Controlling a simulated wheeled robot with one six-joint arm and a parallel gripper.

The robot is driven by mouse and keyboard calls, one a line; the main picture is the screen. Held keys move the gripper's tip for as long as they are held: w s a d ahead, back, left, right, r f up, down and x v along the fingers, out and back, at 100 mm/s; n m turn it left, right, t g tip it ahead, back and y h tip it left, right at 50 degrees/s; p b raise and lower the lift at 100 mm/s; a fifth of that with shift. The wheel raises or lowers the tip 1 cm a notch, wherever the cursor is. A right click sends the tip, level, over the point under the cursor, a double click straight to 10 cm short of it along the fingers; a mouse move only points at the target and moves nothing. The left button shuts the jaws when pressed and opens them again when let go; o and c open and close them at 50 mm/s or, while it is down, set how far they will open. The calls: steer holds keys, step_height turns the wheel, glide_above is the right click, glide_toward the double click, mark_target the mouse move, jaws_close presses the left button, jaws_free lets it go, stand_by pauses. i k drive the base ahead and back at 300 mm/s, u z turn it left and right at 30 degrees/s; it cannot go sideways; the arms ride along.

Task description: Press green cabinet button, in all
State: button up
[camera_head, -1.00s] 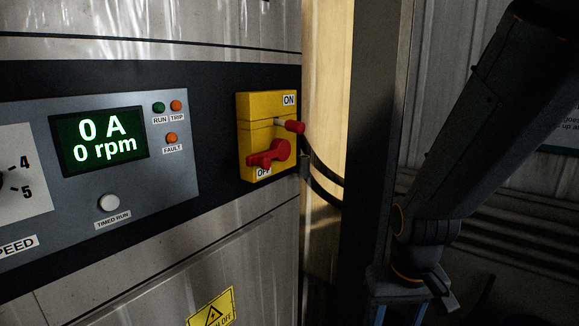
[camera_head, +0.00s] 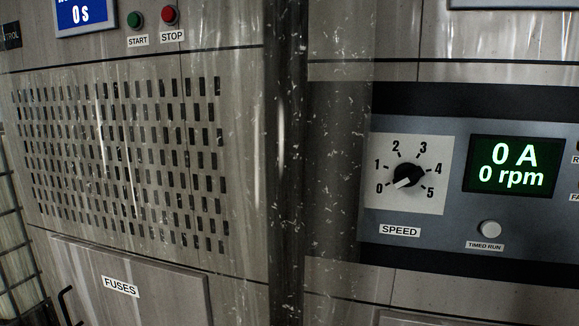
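The green button (camera_head: 134,19) sits at the top left of the view on the metal cabinet front, above a label reading START. A red button (camera_head: 169,15) labelled STOP is just to its right. A blue display (camera_head: 84,12), cut off by the top edge, shows "0 s" to the left of the buttons. My gripper and arm are not in this view, so its distance from the button cannot be seen.
A vertical post or clear column (camera_head: 285,160) stands between the vented cabinet (camera_head: 240,110) and the speed panel (camera_head: 420,240). The panel has a dial (camera_head: 407,175), a green-lit display (camera_head: 514,165) and a white TIMED RUN button (camera_head: 490,229). A fuse door (camera_head: 150,285) is lower left.

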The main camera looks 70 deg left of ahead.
mark_target(133, 20)
steer(key=u, duration=3)
